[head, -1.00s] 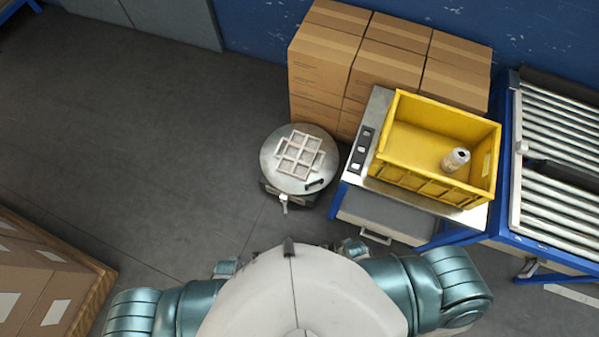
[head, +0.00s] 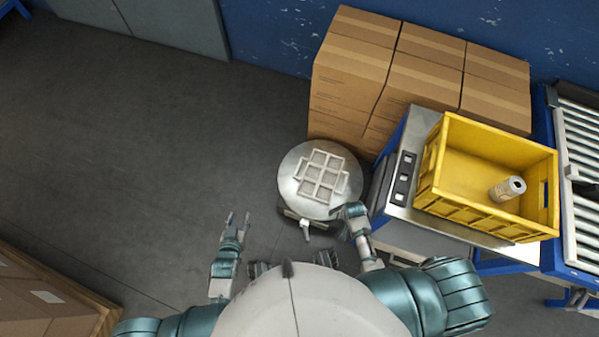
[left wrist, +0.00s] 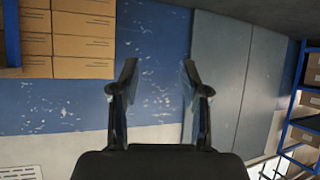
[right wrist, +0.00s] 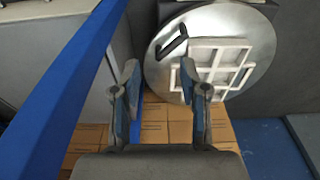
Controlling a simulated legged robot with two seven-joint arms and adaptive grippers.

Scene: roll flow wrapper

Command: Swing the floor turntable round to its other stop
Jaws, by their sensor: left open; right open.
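The floor turntable (head: 290,185) is a round metal disc on a dark base, with a white grid frame (head: 321,176) on its top. In the right wrist view the disc (right wrist: 163,72) shows a dark handle (right wrist: 172,42) near its edge. A small light lever (head: 305,229) sticks out at the base's front. My right gripper (head: 347,212) is at the disc's front right edge, over the handle's area, and hides it in the head view. It is open and empty; contact cannot be told. My left gripper (head: 237,222) is open and empty, left of the turntable and apart from it.
A steel bench (head: 425,118) with a yellow crate (head: 440,165) stands close right of the turntable; a can (head: 507,189) lies in the crate. Cartons (head: 350,85) stand behind. A roller conveyor (head: 585,150) is far right. The floor to the left is clear; boxes (head: 35,300) sit lower left.

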